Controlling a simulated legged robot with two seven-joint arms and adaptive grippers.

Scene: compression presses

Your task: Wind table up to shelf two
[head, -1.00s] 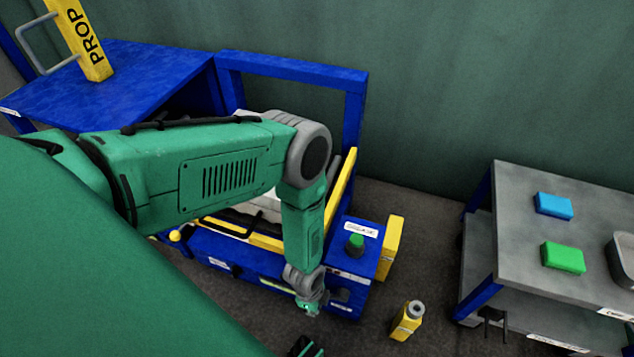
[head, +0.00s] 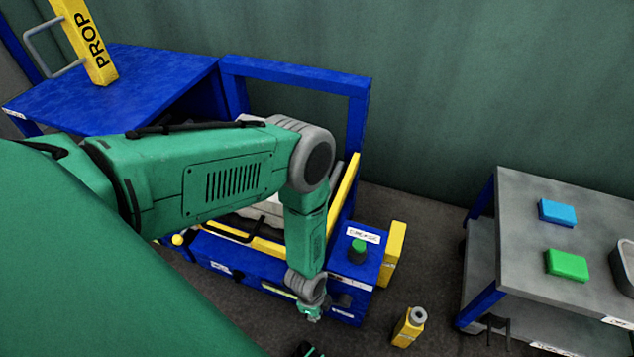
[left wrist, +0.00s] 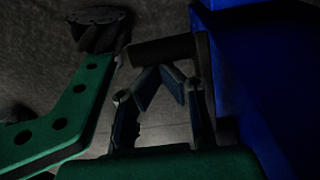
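The blue press (head: 235,268) stands at the centre with a blue frame (head: 300,70) behind it. A white block and yellow rails in it are partly hidden by my left arm. My left gripper (head: 311,313) is low at the press's front, right of a pale bar (head: 278,291). In the dark left wrist view, the left gripper's fingers (left wrist: 162,75) angle in toward a dark cylinder (left wrist: 162,49); I cannot tell if they grip it. A green and black part at the head view's bottom edge may be my right gripper (head: 308,351).
A blue table (head: 120,85) with a yellow PROP post (head: 88,45) stands at the left. A green knob (head: 358,245) tops the press's right box. A grey cart (head: 520,215) at right carries blue and green blocks.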

